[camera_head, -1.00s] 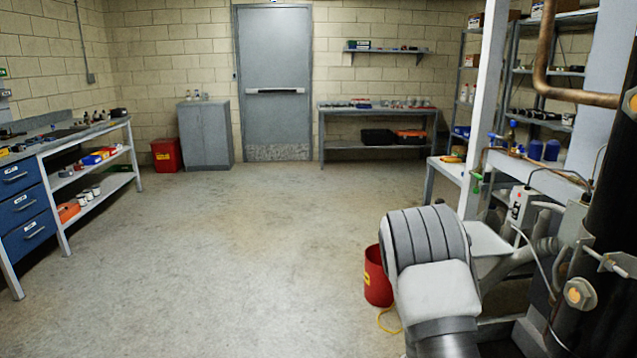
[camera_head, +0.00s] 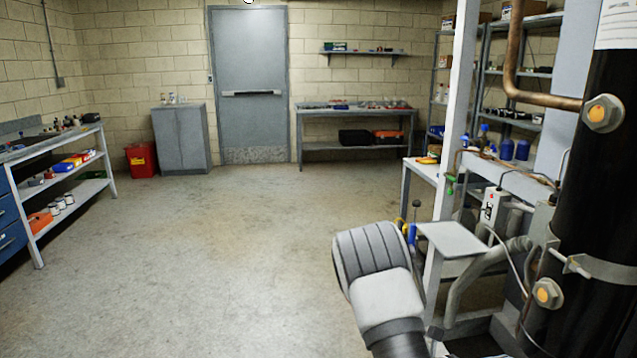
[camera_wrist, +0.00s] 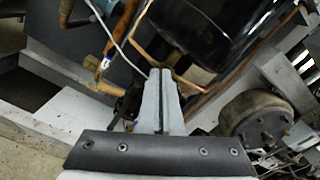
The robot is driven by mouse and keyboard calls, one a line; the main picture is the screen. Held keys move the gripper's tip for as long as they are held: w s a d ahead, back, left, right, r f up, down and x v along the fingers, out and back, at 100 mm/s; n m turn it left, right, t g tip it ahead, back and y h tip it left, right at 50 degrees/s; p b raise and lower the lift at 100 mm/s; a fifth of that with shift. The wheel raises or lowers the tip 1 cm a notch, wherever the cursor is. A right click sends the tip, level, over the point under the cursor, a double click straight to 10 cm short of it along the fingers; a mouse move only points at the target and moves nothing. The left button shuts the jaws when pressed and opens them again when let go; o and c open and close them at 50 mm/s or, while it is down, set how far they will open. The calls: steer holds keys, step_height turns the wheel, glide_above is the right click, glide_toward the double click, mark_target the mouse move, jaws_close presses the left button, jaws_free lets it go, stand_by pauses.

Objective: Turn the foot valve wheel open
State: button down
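My gripper (camera_wrist: 161,72) shows in the wrist view, its two grey fingers pressed together with only a thin line between them. Nothing shows in its grip. Beyond the fingertips is the foot of a black cylinder (camera_wrist: 205,35). A brass-coloured fitting (camera_wrist: 98,84) with a pipe sits left of the fingers, apart from them. I cannot make out a valve wheel for certain. In the head view my gripper is hidden; only my arm shows at the bottom.
The black cylinder (camera_head: 600,200) stands at the right, with large orange-centred nuts. A frame with a grey plate (camera_head: 452,239) stands beside my arm. In the wrist view a dark round housing (camera_wrist: 258,122) lies right of the fingers. The floor (camera_head: 220,240) at left is open.

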steer(key=shift+f, duration=0.15)
stand_by(0.4)
steer(key=a+p, duration=0.1)
steer(key=a, duration=0.5)
steer(key=shift+r+p, duration=0.3)
steer(key=shift+p, duration=0.1)
steer(key=s+d+r+m+b, duration=0.1)
steer(key=s+d+m+b, duration=0.3)
steer(key=d+m+b, duration=0.1)
steer(key=shift+d+m, duration=0.6)
steer(key=shift+d, duration=0.1)
stand_by(0.5)
